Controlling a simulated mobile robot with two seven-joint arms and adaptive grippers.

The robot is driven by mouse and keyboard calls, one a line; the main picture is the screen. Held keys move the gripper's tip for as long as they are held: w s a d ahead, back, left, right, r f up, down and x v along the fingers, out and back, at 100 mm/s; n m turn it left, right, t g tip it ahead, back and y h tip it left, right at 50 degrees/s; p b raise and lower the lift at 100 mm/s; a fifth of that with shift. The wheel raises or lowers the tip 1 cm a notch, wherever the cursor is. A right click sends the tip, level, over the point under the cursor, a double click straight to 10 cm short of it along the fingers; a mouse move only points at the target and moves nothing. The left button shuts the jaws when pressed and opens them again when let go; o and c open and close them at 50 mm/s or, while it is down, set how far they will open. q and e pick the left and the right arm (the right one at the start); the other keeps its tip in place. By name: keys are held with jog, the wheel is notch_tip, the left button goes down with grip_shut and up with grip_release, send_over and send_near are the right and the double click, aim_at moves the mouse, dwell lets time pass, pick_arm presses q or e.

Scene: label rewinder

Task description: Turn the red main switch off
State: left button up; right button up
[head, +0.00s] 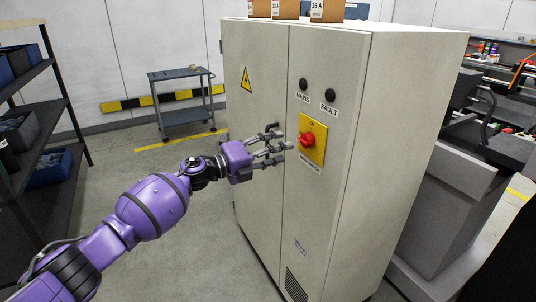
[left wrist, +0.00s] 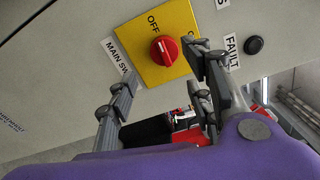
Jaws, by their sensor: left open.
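The red main switch (head: 306,140) is a round knob on a yellow plate (head: 317,152) on the right door of a tall beige cabinet. In the left wrist view the red knob (left wrist: 164,50) sits on the yellow plate (left wrist: 151,72), with "OFF" lettered beside it. My left gripper (head: 283,147) is open and empty, just left of the switch, its fingers pointing toward the door. In the left wrist view its fingers (left wrist: 155,68) are spread, with the knob showing between and beyond them. They look apart from the knob. The right gripper is in neither view.
The beige cabinet (head: 262,200) carries black MAINS (head: 303,84) and FAULT (head: 330,95) indicators above the switch. A grey cart (head: 184,116) stands at the back wall, a dark shelf (head: 60,196) at left, machinery (head: 455,175) at right. The floor before the cabinet is clear.

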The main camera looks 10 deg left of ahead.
pick_arm(q)
jog(key=shift+v, duration=1.7)
notch_tip(320, 180, up, 4)
jog(key=w+n+t, duration=0.2)
jog(key=n+t, duration=0.1)
jog(key=n, duration=0.1)
jog(key=s+a+f+n+t+y+p, duration=0.15)
jog(key=s+f+n+y, duration=0.35)
jog(key=s+f+n, duration=0.6)
jog(key=s+a+f+n+y+b, duration=0.1)
jog(key=s+a+f+n+y, duration=0.4)
jog(key=f, duration=1)
jog(key=s+a+f+n+g+y, duration=0.1)
jog(key=s+f, duration=0.5)
jog(key=s, duration=0.6)
jog(key=s+a+f+n+g+y+p, duration=0.1)
jog(key=s+f+n+g, duration=0.2)
jog(key=s, duration=1)
jog(key=s+a+f+n+g+y, duration=0.1)
jog(key=s+f+n+g+y, duration=0.1)
jog(key=s+f+n, duration=0.4)
jog(key=s+f, duration=0.3)
jog(key=s, duration=0.4)
jog(key=shift+s+a+f+n, duration=0.2)
jog(key=shift+s+f+n, duration=0.05)
jog(key=shift+n, duration=0.15)
